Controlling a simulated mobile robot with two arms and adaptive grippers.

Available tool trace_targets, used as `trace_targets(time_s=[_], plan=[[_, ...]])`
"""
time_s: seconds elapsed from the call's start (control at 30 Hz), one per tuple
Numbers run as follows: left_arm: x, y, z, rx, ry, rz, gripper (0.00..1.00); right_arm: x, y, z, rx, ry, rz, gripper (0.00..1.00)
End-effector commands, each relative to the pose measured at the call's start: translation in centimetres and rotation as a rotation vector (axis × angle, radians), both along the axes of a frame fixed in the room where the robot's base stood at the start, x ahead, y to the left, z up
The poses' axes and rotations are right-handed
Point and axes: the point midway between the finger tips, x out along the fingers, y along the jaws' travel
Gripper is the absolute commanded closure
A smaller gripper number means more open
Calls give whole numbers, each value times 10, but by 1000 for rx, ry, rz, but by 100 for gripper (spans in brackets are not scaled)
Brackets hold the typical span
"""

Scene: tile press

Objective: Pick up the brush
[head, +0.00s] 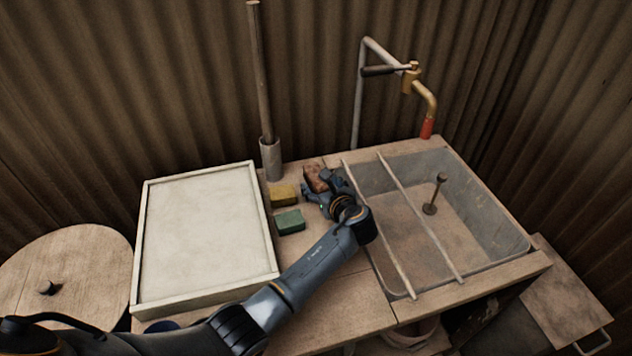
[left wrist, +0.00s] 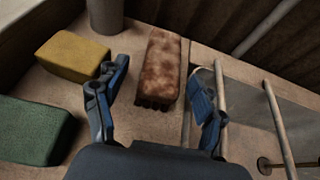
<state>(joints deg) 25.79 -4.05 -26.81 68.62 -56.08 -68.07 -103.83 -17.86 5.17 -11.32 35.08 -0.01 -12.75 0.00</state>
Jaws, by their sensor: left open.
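The brush (left wrist: 161,62), a worn red-brown block with dark bristles along its near lower edge, lies on the wooden counter close to the sink. In the head view the brush (head: 314,177) is partly hidden by my gripper. My left gripper (head: 325,191) is over the counter at the near side of the brush. In the left wrist view its open fingers (left wrist: 160,84) stand to either side of the brush's near end, with gaps between. My right gripper is not in view.
A yellow sponge (head: 284,195) and a green sponge (head: 289,222) lie left of the gripper. A pale framed tray (head: 205,235) is further left. A sink (head: 495,205) with rails across it is right. A pole in a grey holder (head: 271,160) stands behind.

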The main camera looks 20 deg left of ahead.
Motion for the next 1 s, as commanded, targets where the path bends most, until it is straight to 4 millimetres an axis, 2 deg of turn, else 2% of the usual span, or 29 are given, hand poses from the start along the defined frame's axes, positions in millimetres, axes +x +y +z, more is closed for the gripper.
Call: trace_targets(time_s=[0.3,0.5,0.83,1.0], plan=[[23,18,-8,0,0,2,30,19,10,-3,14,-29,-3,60],[44,33,-17,-1,0,1,30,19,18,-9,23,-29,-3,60],[49,36,-19,-2,-1,0,30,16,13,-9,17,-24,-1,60],[48,36,-19,-2,-1,0,65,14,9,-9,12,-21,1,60]])
